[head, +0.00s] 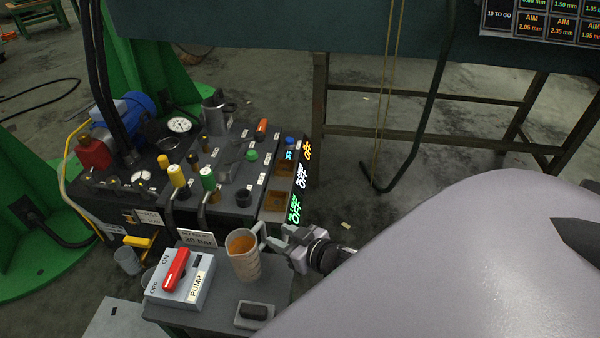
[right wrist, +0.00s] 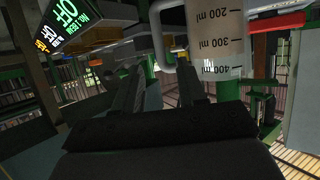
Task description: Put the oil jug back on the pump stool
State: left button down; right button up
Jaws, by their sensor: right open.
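The oil jug (head: 243,260) is a pale beige measuring jug with amber oil inside. In the head view it appears to stand upright on the dark pump stool (head: 218,310), beside the pump switch box. Its handle is on the right side, towards my right gripper (head: 282,240). That gripper is open, with its fingers at or close to the handle; I cannot tell whether they touch it. In the right wrist view the jug (right wrist: 214,45) shows its ml marks, and its white handle (right wrist: 158,28) lies ahead, between the directions of the two open fingers. My left gripper is out of view.
The grey pump box (head: 180,285) with a red lever sits on the stool's left. A small dark block on a pale base (head: 253,312) lies at its front. Behind stands the valve panel (head: 215,165), with a 30 bar sign (head: 198,240) close to the jug.

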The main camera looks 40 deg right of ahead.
jog(key=a+p+v, duration=0.1)
jog(key=p+v, duration=0.1)
jog(key=v, duration=0.4)
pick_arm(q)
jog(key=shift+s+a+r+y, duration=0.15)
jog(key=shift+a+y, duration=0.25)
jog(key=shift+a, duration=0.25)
pick_arm(e)
jog(key=s+a+r+y, duration=0.2)
jog(key=a+r, duration=0.3)
jog(key=a, duration=0.3)
jog(key=s+a+r+n+g+y, duration=0.1)
jog(key=s+a+r+y, duration=0.1)
jog(key=a+r, duration=0.4)
jog(key=a+y, duration=0.1)
jog(key=a, duration=0.2)
jog(key=shift+a+r, duration=0.15)
jog(key=shift+r, duration=0.1)
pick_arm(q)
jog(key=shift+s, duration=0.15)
